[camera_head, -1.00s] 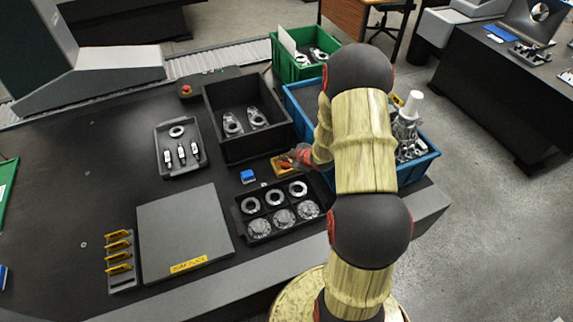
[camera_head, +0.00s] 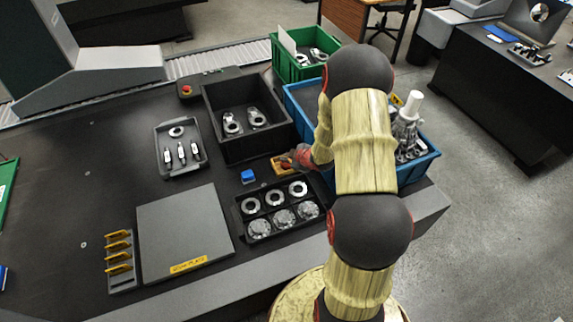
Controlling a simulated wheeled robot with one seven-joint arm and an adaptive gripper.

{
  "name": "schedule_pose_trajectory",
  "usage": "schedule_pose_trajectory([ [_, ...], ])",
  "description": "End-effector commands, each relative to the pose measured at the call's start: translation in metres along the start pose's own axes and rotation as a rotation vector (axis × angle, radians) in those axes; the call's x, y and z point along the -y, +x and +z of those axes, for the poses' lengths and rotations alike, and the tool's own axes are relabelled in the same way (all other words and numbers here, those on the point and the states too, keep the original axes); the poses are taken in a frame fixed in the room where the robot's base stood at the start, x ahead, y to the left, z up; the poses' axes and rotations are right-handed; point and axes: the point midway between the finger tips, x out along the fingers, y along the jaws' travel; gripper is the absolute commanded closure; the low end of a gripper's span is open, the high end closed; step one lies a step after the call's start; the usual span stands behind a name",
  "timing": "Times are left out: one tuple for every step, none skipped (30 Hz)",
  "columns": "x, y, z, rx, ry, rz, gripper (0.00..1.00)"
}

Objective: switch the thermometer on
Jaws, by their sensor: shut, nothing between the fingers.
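A small orange-yellow device (camera_head: 278,169), which may be the thermometer, lies on the dark table between the deep black bin and the tray of rings. Its display and switch cannot be made out. My gripper (camera_head: 286,164) is shut and empty, with its tip over this device and hiding part of it. I cannot tell whether the tip touches it. My own arm hides part of the area to the right.
A small blue block (camera_head: 248,176) lies just left of the device. The ring tray (camera_head: 240,222) is in front, the black bin (camera_head: 222,152) behind, and a blue crate (camera_head: 424,166) to the right. A grey plate (camera_head: 185,230) lies at front left.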

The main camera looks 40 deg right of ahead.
Motion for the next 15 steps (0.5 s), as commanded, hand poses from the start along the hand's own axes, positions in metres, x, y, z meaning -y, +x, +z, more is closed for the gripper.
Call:
schedule_pose_trajectory([
  [0.0011, 0.0013, 0.001, 0.0, 0.0, 0.0, 1.0],
  [0.0017, 0.002, 0.0015, 0.0, 0.0, 0.0, 1.0],
  [0.0025, 0.003, 0.0024, 0.0, 0.0, 0.0, 1.0],
  [0.0032, 0.0038, 0.003, 0.0, 0.0, 0.0, 1.0],
  [0.0037, 0.0046, 0.0035, 0.0, 0.0, 0.0, 1.0],
  [0.0043, 0.0054, 0.0041, 0.0, 0.0, 0.0, 1.0],
  [0.0045, 0.0058, 0.0044, 0.0, 0.0, 0.0, 1.0],
  [0.0047, 0.006, 0.0045, 0.0, 0.0, 0.0, 1.0],
  [0.0045, 0.0059, 0.0045, 0.0, 0.0, 0.0, 1.0],
  [0.0044, 0.0058, 0.0044, 0.0, 0.0, 0.0, 1.0],
  [0.0043, 0.0056, 0.0042, 0.0, 0.0, 0.0, 1.0],
  [0.0042, 0.0055, 0.0041, 0.0, 0.0, 0.0, 1.0],
  [0.0041, 0.0055, 0.0041, 0.0, 0.0, 0.0, 1.0],
  [0.0041, 0.0055, 0.0041, 0.0, 0.0, 0.0, 1.0],
  [0.0042, 0.0055, 0.0041, 0.0, 0.0, 0.0, 1.0],
])
